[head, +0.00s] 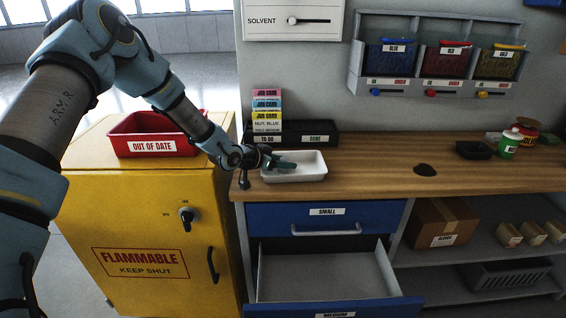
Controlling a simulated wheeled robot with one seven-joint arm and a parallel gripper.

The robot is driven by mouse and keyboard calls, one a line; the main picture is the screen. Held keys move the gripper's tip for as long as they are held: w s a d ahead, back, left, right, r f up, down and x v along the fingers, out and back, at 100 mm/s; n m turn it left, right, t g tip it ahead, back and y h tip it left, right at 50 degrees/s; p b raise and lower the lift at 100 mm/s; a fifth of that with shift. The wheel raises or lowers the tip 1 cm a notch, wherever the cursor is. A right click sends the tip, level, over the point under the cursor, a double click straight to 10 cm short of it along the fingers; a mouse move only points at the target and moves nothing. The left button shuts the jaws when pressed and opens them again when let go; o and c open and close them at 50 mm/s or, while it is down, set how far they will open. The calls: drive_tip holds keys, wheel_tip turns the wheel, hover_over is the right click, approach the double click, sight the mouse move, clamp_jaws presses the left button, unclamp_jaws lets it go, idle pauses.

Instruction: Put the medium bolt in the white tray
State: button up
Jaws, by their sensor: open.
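The white tray (312,178) sits on the wooden bench near its left front edge. My gripper (286,165) is over the tray's left part, with its fingers low at or just above the tray's inside. It is open, and I see nothing held between its fingers. I cannot make out a medium bolt; the fingers hide part of the tray's floor. Below the bench, the drawer labelled MEDIUM (335,308) is pulled out, and the visible part of its inside looks empty. The drawer labelled SMALL (327,222) above it is shut.
A black card tray (290,133) stands behind the white tray. A red OUT OF DATE bin (150,137) sits on the yellow flammables cabinet (150,230) at left. A dark patch (425,170), a black dish (473,151) and a green can (508,143) are farther right on the bench (375,165).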

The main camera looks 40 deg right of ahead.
drive_tip(key=shift+r, duration=0.2)
drive_tip(key=b+v, duration=0.2)
drive_tip(key=v, duration=1)
drive_tip(key=shift+f+b, duration=0.1)
drive_tip(key=shift+b, duration=0.25)
drive_tip(key=shift+a, duration=0.15)
